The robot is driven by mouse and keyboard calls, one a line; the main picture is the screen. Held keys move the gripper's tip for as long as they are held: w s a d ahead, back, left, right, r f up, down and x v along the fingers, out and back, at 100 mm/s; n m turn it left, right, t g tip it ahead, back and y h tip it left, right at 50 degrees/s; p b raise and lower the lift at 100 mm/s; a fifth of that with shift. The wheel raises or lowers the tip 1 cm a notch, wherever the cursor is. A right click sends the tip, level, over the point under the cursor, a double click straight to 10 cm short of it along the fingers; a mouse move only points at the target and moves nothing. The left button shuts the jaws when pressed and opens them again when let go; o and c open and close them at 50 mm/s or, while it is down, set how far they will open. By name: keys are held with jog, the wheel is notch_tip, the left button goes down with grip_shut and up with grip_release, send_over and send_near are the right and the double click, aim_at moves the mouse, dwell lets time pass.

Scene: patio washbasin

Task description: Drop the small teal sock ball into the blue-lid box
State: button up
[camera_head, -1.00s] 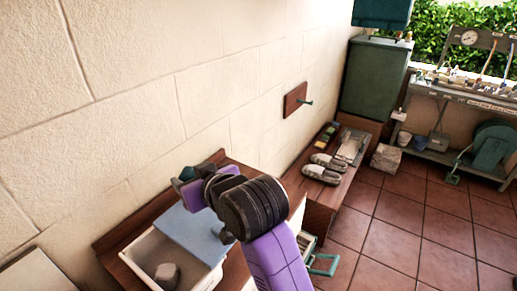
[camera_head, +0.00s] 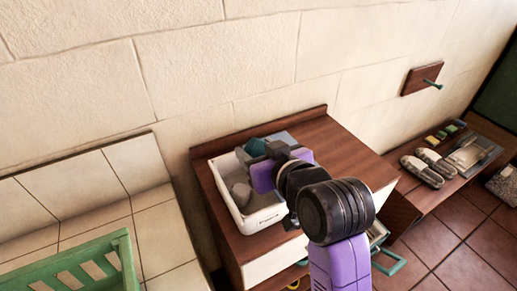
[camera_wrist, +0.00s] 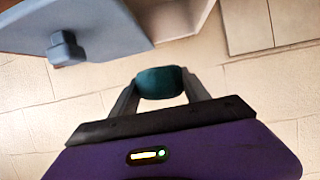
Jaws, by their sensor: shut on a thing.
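The small teal sock ball (camera_head: 256,147) is held between the fingertips of my gripper (camera_head: 262,150), above the far part of the white box (camera_head: 262,219). The wrist view shows the teal ball (camera_wrist: 160,83) pinched between both fingers. The box is open at its near left part, where a grey ball-like thing (camera_head: 241,193) lies inside. The blue lid (camera_head: 283,137) shows only partly behind my gripper. In the wrist view the lid (camera_wrist: 105,25) with its knob (camera_wrist: 65,48) is at the upper left. My wrist hides much of the box.
The box stands on a brown wooden cabinet (camera_head: 335,150) against the pale wall. A green slatted rack (camera_head: 80,268) is at the lower left, beside a tiled counter (camera_head: 165,235). Shoes (camera_head: 428,165) lie on a low bench at the right. A wall hook (camera_head: 424,77) sticks out above.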

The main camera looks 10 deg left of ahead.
notch_tip(320, 180, down, 2)
jog(key=shift+b, duration=0.65)
jog(key=o, duration=1.4)
jog(key=shift+o, duration=0.2)
jog(key=v, duration=0.7)
jog(key=shift+s+r, duration=0.15)
jog(key=shift+s, duration=0.15)
jog(key=shift+d, duration=0.1)
